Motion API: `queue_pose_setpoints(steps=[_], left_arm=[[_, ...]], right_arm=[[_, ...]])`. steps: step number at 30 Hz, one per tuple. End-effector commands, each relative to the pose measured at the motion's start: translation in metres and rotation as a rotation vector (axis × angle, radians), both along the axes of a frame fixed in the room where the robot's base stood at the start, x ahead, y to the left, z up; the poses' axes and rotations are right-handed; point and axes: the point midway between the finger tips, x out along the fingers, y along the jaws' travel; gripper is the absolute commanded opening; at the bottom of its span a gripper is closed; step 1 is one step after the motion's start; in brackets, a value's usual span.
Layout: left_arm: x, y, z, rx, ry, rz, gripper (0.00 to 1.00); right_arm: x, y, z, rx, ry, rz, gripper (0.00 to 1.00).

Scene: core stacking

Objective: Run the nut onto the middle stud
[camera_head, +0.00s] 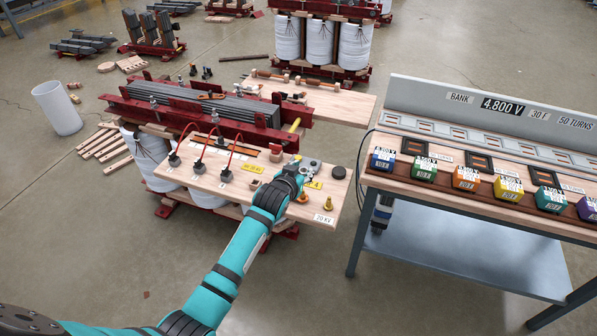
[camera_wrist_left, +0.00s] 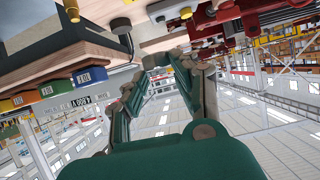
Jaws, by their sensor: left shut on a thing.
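A pale wooden terminal board (camera_head: 210,184) lies across the front of the transformer. Brass fittings stand on its right part, one (camera_head: 328,203) at the front right and one (camera_head: 304,197) beside my gripper. The stud called the middle one cannot be told apart for sure. My left gripper (camera_head: 293,166) is low over the right half of the board, and it also shows in the wrist view (camera_wrist_left: 164,58). It is shut on the nut, which is mostly hidden by the fingers. Whether the nut touches a stud cannot be told. My right gripper is not in view.
Red cables (camera_head: 233,145) rise from black terminals on the board's left part. A black disc (camera_head: 338,172) and a grey round part (camera_head: 311,166) lie near my gripper. A bench (camera_head: 385,182) with coloured blocks stands close to the right.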

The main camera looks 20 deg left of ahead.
Motion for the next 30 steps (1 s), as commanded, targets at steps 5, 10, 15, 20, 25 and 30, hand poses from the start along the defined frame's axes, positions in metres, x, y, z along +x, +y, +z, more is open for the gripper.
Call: queue_pose_setpoints(steps=[5,10,15,20,25,30], left_arm=[[0.000,0.000,0.002,0.002,0.002,0.000,0.00],[0.000,0.000,-0.016,0.002,0.001,0.000,0.00],[-0.001,0.001,-0.034,0.001,0.002,0.000,0.00],[0.000,0.000,-0.048,0.001,0.000,0.000,0.00],[0.000,0.000,-0.058,0.001,0.001,0.000,0.00],[0.000,0.000,-0.059,0.001,0.001,0.000,0.00]], right_arm=[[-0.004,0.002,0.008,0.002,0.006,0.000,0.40],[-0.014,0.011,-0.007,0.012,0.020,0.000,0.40],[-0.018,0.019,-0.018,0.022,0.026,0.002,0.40],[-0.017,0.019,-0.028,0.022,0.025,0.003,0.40],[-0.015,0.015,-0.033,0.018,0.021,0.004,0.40],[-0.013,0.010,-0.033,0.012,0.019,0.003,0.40]])
